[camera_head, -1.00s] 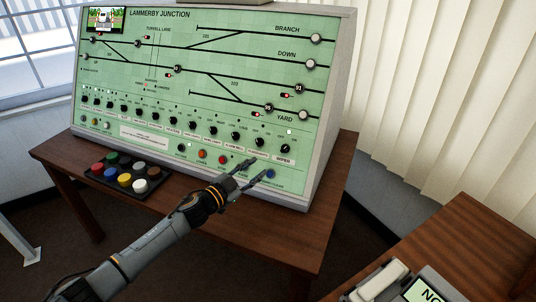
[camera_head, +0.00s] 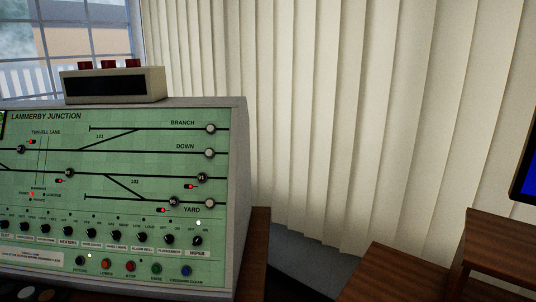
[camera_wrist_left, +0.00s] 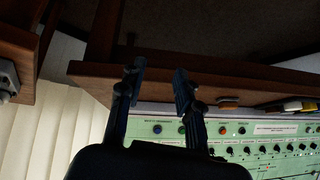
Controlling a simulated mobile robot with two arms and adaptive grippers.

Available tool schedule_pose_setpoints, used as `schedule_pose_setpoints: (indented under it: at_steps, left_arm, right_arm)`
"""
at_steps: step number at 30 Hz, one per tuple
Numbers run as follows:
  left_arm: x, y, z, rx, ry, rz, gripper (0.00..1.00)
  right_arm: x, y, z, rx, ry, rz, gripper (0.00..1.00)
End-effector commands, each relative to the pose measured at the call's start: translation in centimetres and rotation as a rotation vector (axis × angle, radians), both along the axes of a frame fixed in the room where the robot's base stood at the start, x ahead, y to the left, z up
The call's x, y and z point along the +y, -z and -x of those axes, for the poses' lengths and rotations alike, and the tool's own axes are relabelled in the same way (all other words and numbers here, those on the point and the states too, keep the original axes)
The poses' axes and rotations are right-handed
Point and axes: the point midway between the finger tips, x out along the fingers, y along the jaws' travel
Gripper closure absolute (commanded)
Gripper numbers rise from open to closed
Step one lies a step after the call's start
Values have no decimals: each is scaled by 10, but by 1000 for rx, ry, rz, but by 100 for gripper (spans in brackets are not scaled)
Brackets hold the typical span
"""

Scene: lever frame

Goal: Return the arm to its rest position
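My left arm is out of the head view. My left gripper (camera_wrist_left: 159,70) shows in the left wrist view with its two dark fingers apart and nothing seen between them. It is in front of the green control panel (camera_head: 120,165), near a wooden table edge (camera_wrist_left: 200,83). The panel's green face also shows in the left wrist view (camera_wrist_left: 225,172), turned upside down. I cannot tell how far the fingers are from the edge. My right arm and gripper are in neither view.
A grey box with red tops (camera_head: 112,85) stands on the panel. The wooden table (camera_head: 258,250) shows beside it. Pale vertical blinds (camera_head: 340,110) hang behind. Wooden furniture (camera_head: 405,275) and a dark-framed blue screen (camera_head: 528,165) are at the right.

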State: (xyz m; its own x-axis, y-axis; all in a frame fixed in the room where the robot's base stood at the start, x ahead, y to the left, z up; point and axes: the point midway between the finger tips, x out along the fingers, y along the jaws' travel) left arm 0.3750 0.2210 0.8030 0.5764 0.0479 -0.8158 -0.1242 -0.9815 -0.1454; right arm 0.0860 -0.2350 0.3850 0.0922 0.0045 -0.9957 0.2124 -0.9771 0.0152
Motion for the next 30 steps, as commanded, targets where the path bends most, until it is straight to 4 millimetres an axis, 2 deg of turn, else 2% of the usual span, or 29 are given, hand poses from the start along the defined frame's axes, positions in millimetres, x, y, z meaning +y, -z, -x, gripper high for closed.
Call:
schedule_pose_setpoints:
  at_steps: [3,11,23,26,30]
  left_arm:
    - [-5,0,37,103,-3,25,66]
    - [-16,-7,107,303,12,71,66]
    - [-18,76,92,342,17,66,66]
    - [-19,104,91,353,18,65,66]
    - [-19,158,94,378,21,62,66]
  right_arm:
    - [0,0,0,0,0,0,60]
    - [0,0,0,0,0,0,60]
    - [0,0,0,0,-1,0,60]
    - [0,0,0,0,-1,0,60]
    - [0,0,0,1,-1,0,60]
